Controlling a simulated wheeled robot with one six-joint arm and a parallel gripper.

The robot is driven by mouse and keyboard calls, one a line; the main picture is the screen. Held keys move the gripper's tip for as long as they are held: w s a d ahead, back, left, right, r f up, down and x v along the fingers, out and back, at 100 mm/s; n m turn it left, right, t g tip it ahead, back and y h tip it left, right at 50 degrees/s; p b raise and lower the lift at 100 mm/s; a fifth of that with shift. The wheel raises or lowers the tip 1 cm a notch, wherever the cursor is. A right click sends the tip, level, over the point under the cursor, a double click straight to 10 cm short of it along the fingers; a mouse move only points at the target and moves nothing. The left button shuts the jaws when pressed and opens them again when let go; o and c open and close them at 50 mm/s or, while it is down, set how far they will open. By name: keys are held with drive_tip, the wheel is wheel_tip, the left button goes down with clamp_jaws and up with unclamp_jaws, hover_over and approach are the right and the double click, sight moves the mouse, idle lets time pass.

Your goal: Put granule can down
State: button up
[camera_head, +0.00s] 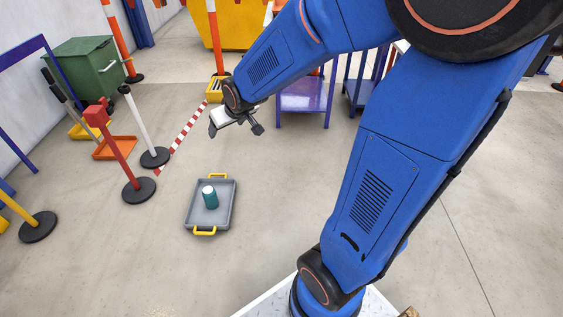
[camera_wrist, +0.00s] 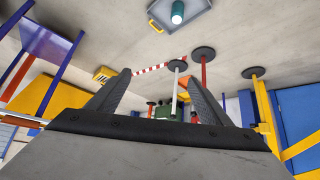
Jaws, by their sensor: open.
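The granule can (camera_head: 209,197) is a small teal cylinder with a white top. It stands upright in a grey tray (camera_head: 222,217) with yellow handles on the floor. My gripper (camera_head: 234,132) is open and empty, raised above and beyond the tray, apart from the can. In the wrist view the two dark fingers of my gripper (camera_wrist: 160,95) are spread with nothing between them. The can (camera_wrist: 178,12) and tray (camera_wrist: 199,5) show at the top edge of that view, partly cut off.
A red post (camera_head: 128,160) and a white post (camera_head: 140,125) on black bases stand left of the tray, by a red-white striped strip (camera_head: 182,138) on the floor. A green bin (camera_head: 85,68) is at back left. A purple table (camera_head: 303,100) stands behind. Floor right of the tray is clear.

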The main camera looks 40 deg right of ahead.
drive_tip(key=s+r+g, duration=0.1)
drive_tip(key=s+r, duration=0.2)
drive_tip(key=s, duration=1.1)
drive_tip(key=s+r+g, duration=0.2)
drive_tip(key=s+r, duration=0.2)
drive_tip(key=s, duration=1.1)
drive_tip(key=shift+s+d+m, duration=0.2)
drive_tip(key=shift+s+m, duration=0.1)
drive_tip(key=shift+r, duration=0.1)
